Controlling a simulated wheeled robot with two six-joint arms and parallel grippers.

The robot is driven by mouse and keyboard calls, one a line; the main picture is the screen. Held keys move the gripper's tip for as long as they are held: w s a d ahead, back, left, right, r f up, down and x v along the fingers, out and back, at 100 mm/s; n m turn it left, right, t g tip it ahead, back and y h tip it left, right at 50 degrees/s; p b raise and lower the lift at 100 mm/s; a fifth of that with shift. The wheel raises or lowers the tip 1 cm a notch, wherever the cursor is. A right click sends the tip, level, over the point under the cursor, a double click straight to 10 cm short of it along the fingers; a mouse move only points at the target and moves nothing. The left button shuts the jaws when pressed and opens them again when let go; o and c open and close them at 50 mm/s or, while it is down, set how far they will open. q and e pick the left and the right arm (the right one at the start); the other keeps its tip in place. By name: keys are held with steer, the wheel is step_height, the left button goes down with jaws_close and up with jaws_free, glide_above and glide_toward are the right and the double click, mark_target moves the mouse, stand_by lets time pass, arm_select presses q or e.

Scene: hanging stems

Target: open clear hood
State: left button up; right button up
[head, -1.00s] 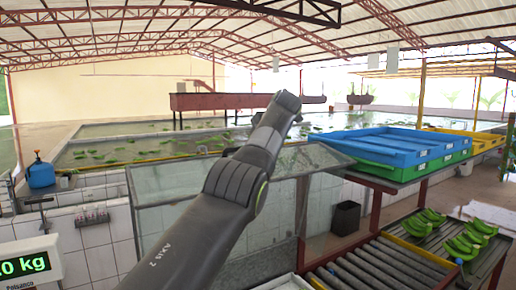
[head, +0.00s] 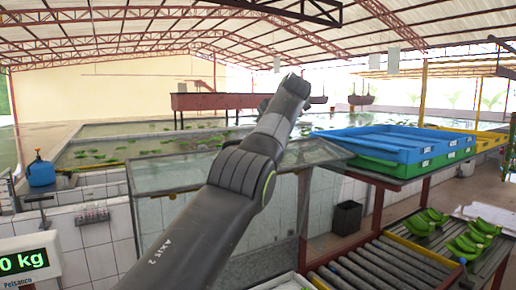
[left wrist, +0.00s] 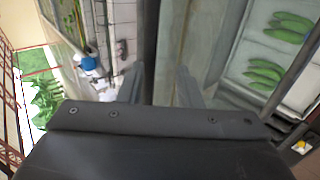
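The clear hood (head: 165,177) is a glass pane with a thin grey frame, left of centre in the head view. It is tilted, with its near edge low. My left arm crosses in front of it and hides its middle. My left gripper is hidden in the head view. In the left wrist view my left gripper (left wrist: 160,88) has two fingers apart with a gap between them. A grey-green pane or frame strip (left wrist: 225,45) runs beyond and right of the fingers; whether they touch it I cannot tell. My right gripper is not in view.
Blue and green crates (head: 390,145) are stacked on a shelf at right. A roller conveyor (head: 375,270) and green bananas (head: 470,240) lie below. A scale display (head: 28,264) and blue sprayer (head: 41,172) stand at left. A black bin (head: 347,217) sits on the floor behind.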

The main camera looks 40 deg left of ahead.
arm_select(q)
steer(key=v, duration=1.4)
steer(key=shift+s, duration=0.1)
